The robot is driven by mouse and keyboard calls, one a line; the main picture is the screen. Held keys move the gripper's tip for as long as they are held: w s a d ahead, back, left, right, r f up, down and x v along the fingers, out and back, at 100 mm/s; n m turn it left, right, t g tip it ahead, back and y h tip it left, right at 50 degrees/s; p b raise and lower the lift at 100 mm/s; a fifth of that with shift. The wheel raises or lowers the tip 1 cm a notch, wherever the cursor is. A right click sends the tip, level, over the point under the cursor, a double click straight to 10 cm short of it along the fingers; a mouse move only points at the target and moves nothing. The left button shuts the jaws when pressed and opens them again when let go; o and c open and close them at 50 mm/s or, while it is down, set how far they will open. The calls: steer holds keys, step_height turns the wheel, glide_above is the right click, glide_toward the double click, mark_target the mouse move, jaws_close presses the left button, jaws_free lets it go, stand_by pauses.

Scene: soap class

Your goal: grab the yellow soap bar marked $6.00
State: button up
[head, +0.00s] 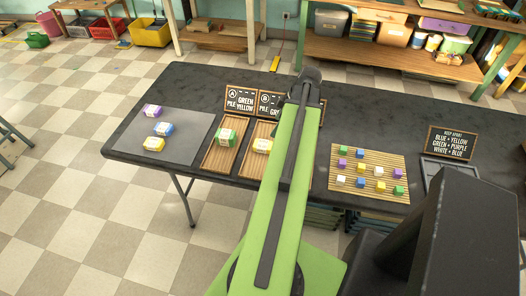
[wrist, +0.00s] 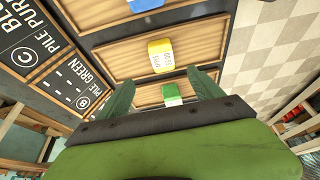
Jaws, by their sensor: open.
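In the wrist view, a yellow soap bar with a white label (wrist: 160,55) lies in a wooden tray beyond my open fingers; its price is too small to read. My gripper (wrist: 162,78) is open and empty, its fingers apart. A green bar (wrist: 173,93) shows between the fingers, and a blue bar (wrist: 145,4) is at the top edge. In the head view, a yellow bar (head: 262,145) lies in the second tray, left of my arm. Another yellow bar (head: 154,144) lies on the grey mat. My arm hides the gripper tip there.
Purple (head: 152,111) and blue (head: 163,129) bars share the grey mat (head: 190,125). Signs (head: 240,102) stand behind the trays. A slatted mat (head: 345,195) holds several small coloured blocks at right. A price-style sign (head: 451,143) stands further right.

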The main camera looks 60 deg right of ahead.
steer(key=b, duration=0.6)
glide_above(263, 144)
steer(key=s+d, duration=0.1)
steer(key=s, duration=0.2)
steer(key=f, duration=0.7)
steer(key=shift+w+d+f, duration=0.15)
steer(key=shift+w+f, duration=0.1)
steer(key=shift+f, duration=0.15)
steer(key=shift+w+f, duration=0.15)
steer(key=b+x, duration=0.5)
steer(key=shift+a, duration=0.35)
steer(key=shift+w, duration=0.1)
steer(key=shift+c, duration=0.2)
steer(key=c, duration=1.5)
